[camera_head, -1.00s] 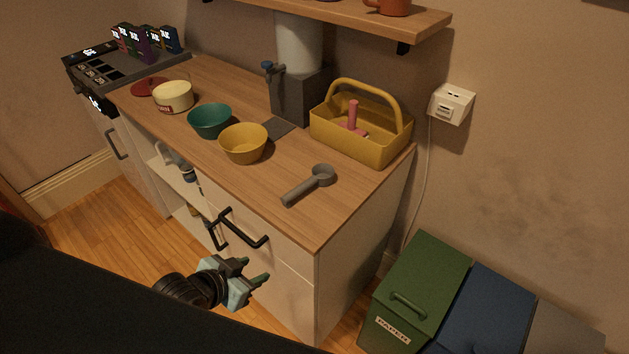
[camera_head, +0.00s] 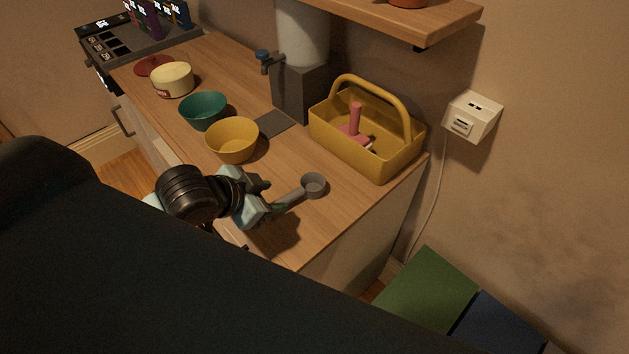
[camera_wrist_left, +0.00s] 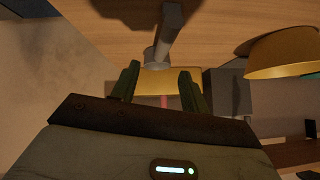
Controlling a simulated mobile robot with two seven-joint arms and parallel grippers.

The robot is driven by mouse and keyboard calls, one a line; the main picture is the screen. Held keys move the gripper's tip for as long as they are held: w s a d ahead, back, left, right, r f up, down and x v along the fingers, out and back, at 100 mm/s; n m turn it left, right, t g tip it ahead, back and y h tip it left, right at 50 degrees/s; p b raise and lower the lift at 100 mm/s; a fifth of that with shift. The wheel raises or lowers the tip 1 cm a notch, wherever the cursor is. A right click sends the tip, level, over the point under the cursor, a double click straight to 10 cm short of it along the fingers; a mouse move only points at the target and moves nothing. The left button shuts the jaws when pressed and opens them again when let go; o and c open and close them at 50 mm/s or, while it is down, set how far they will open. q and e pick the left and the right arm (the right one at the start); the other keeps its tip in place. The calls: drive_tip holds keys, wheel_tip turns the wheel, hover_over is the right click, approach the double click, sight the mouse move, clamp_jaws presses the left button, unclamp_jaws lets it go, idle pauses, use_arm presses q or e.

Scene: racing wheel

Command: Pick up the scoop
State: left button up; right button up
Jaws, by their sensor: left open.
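The grey scoop (camera_head: 313,186) lies on the wooden counter near its front right corner, its round cup towards the yellow caddy. My left gripper (camera_head: 268,196) is open at the handle end of the scoop, low over the counter's front edge. It hides part of the handle. In the left wrist view the scoop's handle (camera_wrist_left: 168,35) shows beyond and between the two dark fingers of my left gripper (camera_wrist_left: 158,76). The fingers are apart and not closed on it. I cannot tell whether they touch it. My right gripper is not in view.
A yellow bowl (camera_head: 232,140) and a green bowl (camera_head: 203,110) stand left of the scoop. A yellow caddy (camera_head: 366,128) stands behind it, and a grey dispenser (camera_head: 300,92) stands further back. A shelf (camera_head: 425,22) overhangs the back. Counter right of the scoop is clear.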

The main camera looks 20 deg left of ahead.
sight(286, 198)
use_arm(q)
drive_tip(key=shift+s+a, duration=0.1)
drive_tip(key=shift+s, duration=0.25)
drive_tip(key=shift+x, duration=3.9)
drive_tip(key=shift+a, duration=0.2)
clamp_jaws()
